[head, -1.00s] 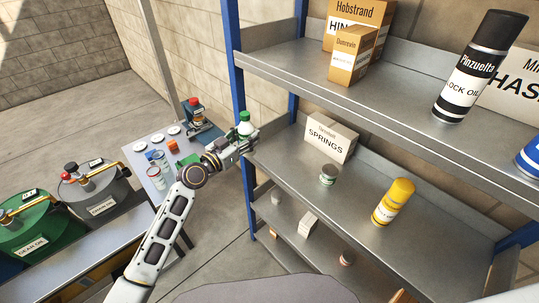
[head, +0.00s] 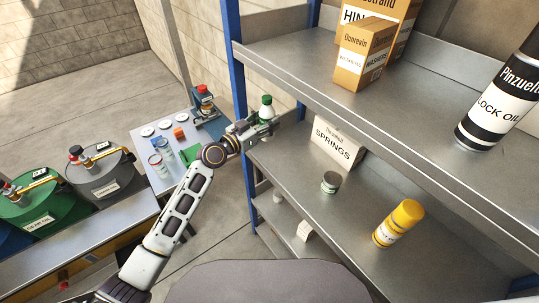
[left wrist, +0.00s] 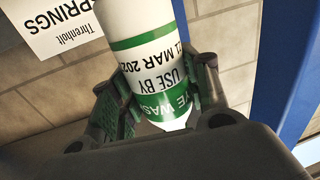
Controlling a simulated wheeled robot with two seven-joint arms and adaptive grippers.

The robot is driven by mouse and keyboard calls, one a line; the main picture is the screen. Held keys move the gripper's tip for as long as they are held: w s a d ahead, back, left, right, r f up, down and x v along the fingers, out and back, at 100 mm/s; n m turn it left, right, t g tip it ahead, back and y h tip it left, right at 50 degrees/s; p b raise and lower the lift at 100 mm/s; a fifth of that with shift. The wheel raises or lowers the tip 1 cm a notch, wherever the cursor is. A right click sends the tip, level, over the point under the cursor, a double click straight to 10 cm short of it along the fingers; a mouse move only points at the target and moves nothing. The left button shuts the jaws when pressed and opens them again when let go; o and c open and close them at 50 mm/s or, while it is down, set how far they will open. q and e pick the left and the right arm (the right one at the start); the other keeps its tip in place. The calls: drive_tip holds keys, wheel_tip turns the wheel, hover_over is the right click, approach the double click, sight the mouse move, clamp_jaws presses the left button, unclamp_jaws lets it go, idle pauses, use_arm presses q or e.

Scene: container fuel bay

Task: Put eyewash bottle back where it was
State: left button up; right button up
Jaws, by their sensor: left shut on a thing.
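The eyewash bottle (head: 266,109) is white and green with a green cap. My left gripper (head: 258,126) is shut on it at the left end of the middle shelf (head: 290,185), close to the blue upright. In the left wrist view the bottle (left wrist: 140,35) sits between the two green fingers (left wrist: 160,95), its label reading "USE BY" upside down. Whether its base touches the shelf is hidden by the gripper. My right gripper is not in view.
A SPRINGS box (head: 335,146), a small tin (head: 330,182) and a yellow spray can (head: 398,223) stand on the same shelf. A blue post (head: 231,70) is close to my left gripper. A table (head: 150,137) with cans and drums (head: 100,172) stands left.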

use_arm(q)
drive_tip(key=shift+f+b, duration=0.55)
drive_tip(key=shift+f, duration=2.55)
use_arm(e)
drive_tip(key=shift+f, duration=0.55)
use_arm(q)
drive_tip(key=shift+f+b, duration=0.35)
drive_tip(key=shift+f, duration=1.5)
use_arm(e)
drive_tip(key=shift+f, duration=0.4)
use_arm(q)
drive_tip(key=shift+f, duration=0.15)
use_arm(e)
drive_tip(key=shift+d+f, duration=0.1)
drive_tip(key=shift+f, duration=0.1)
use_arm(q)
drive_tip(key=o, duration=1.2)
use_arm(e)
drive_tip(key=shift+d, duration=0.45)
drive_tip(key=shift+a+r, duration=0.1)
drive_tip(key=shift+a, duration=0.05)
